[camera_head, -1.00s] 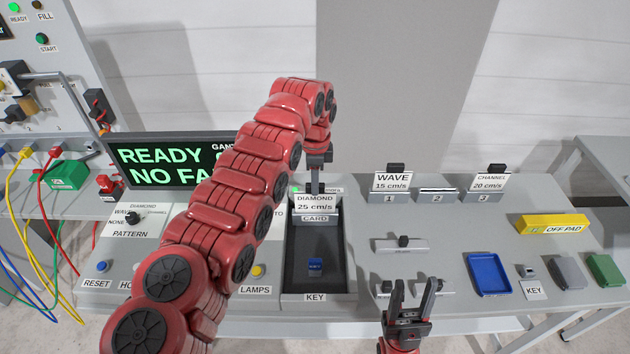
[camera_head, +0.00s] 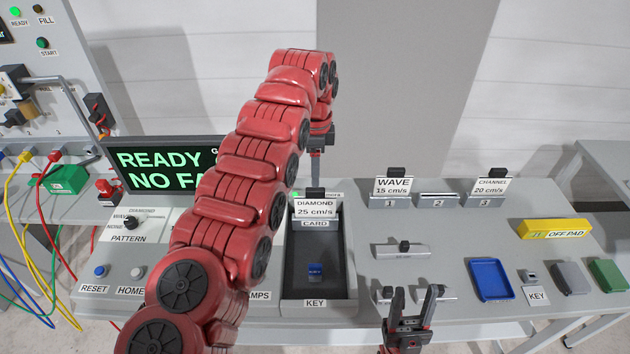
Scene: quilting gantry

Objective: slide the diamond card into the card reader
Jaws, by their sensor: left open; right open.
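The diamond card (camera_head: 315,209), a white label reading "DIAMOND 25 cm/s" with a black tab on top, stands upright at the back of the dark recessed bay. It is in the card reader (camera_head: 315,224), whose front is marked "CARD"; its lower edge is hidden, so its depth in the slot cannot be told. My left gripper (camera_head: 316,172) is above and behind the card's tab, apart from it and empty, partly hidden by my own arm. My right gripper (camera_head: 411,300) is open and empty at the front of the console, right of the bay.
The wave card (camera_head: 393,185) and channel card (camera_head: 492,186) stand in slots 1 and 3; slot 2 (camera_head: 437,199) holds no card. A blue item (camera_head: 315,271) lies in the bay. A blue tray (camera_head: 490,279) and yellow off pad (camera_head: 553,229) are at right. The display (camera_head: 165,166) reads "READY".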

